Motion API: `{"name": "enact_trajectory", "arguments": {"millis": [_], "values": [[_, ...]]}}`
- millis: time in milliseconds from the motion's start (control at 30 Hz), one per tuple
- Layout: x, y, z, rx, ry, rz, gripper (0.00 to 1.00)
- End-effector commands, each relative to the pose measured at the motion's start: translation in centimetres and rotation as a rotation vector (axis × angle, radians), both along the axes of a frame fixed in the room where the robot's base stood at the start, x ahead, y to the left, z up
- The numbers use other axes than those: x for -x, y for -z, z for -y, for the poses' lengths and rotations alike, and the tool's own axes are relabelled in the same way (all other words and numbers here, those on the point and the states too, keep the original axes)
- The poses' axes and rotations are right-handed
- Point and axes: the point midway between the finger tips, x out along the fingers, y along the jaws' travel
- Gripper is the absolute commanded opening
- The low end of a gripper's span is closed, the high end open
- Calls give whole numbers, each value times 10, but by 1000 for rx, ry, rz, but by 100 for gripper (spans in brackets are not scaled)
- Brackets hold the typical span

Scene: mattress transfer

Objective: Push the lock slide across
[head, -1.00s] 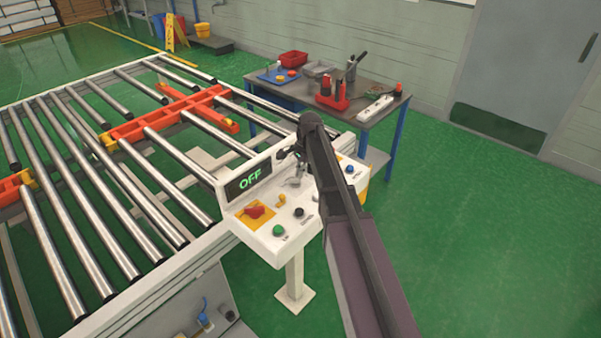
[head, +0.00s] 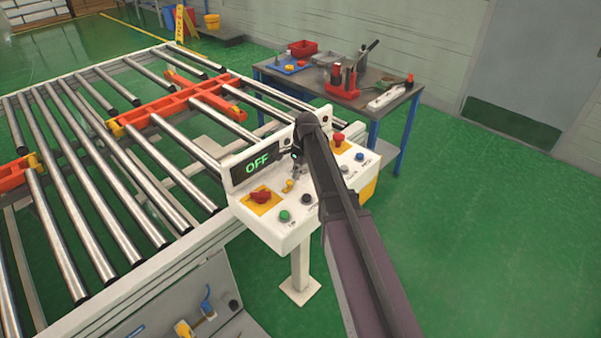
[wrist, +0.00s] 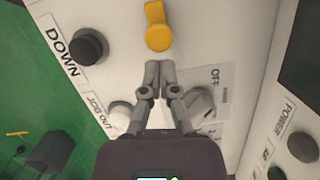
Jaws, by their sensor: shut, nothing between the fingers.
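A small yellow slide-like piece (head: 288,186) sits on the white control panel (head: 272,232), right of a red rotary switch (head: 261,197) on a yellow plate. In the wrist view the yellow piece (wrist: 157,27) lies just beyond my fingertips, apparently with a small gap; contact is hard to judge. I cannot read a label on it. My gripper (wrist: 153,68) is shut and empty, over the panel. In the head view my gripper (head: 296,160) is partly hidden by my arm. A grey selector knob (wrist: 200,103) stands right of my fingers.
A black button (wrist: 89,46) marked DOWN and a white button (wrist: 121,112) lie to the left. A red mushroom button (head: 338,139) stands behind my arm. The roller conveyor (head: 90,225) is left; a tool table (head: 385,107) stands behind.

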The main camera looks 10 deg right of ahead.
Motion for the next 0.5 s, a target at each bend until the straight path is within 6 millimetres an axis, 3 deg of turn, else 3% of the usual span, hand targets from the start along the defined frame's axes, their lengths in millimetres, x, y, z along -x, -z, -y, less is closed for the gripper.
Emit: {"name": "enact_trajectory", "arguments": {"millis": [500], "values": [[8, 0, -10, 0, -3, 1, 0]]}}
